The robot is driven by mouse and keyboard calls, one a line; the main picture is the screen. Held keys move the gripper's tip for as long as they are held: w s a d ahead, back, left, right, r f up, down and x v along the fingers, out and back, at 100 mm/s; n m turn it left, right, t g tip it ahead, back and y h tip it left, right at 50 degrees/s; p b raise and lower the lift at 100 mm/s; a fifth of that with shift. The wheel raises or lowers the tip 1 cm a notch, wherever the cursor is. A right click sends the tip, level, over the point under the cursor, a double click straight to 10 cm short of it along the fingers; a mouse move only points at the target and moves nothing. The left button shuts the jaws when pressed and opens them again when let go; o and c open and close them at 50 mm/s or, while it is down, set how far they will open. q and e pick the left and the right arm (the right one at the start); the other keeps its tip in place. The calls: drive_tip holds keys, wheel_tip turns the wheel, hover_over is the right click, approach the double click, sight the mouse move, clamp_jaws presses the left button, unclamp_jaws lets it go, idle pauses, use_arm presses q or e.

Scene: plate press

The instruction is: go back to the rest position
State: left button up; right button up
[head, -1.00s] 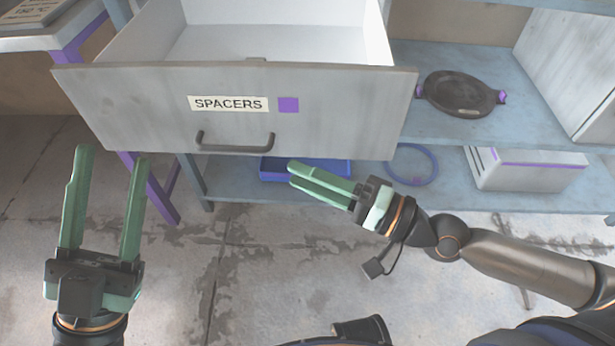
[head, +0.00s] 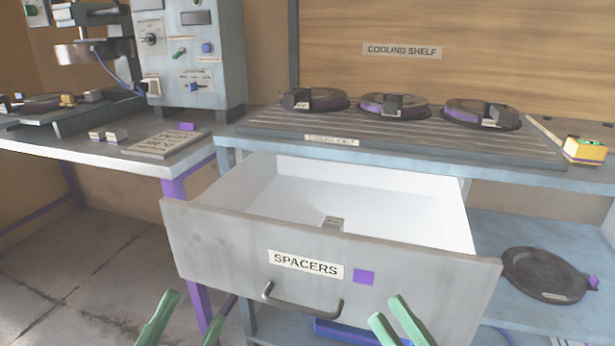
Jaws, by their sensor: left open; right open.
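My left gripper (head: 192,312) shows at the bottom edge, left of centre, with two green fingers spread apart and nothing between them. My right gripper (head: 387,309) shows at the bottom, right of centre; its green fingers are apart and empty. Both stand in front of the open grey drawer (head: 225,243) labelled SPACERS. The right fingers overlap the lower right of its front in the picture; the left ones lie below its left part. Neither is on the handle (head: 302,303). The wrists and arms are out of the picture.
The drawer juts out and holds a small grey piece (head: 333,222). Above it, a cooling shelf (head: 400,140) carries three dark round plates with blocks. A control box (head: 190,55) and bench (head: 100,150) stand left. A dark round plate (head: 545,272) lies on the lower shelf at right.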

wheel_tip(320, 180, up, 5)
drive_tip(key=s+d+n+t+h+p, duration=0.2)
drive_tip(key=n+t+p, duration=0.1)
drive_tip(key=n, duration=0.4)
use_arm(q)
drive_tip(key=w+a+f+n+g+y+p, duration=0.35)
drive_tip(key=w+n+y+p, duration=0.5)
drive_tip(key=p, duration=0.85)
use_arm(e)
drive_tip(key=w+d+f+m+g+h, duration=0.2)
drive_tip(key=w+f+m+g+h, duration=0.35)
drive_tip(key=h, duration=0.25)
use_arm(q)
drive_tip(key=s+a+f+n+g+y+p, duration=0.1)
drive_tip(key=s+f+g+y+p, duration=0.3)
drive_tip(key=p, duration=1.2)
drive_tip(key=s+f+g, duration=0.3)
drive_tip(key=s+g, duration=0.2)
drive_tip(key=s, duration=0.2)
drive_tip(key=shift+a, duration=0.3)
use_arm(e)
drive_tip(key=s+d+f+m+g+h, duration=0.2)
drive_tip(key=s+f+g, duration=0.4)
drive_tip(key=s, duration=0.3)
drive_tip(key=shift+d+f+m+g+h, duration=0.35)
drive_tip(key=shift+m+g+h, duration=0.25)
drive_tip(key=shift+m+g, duration=0.2)
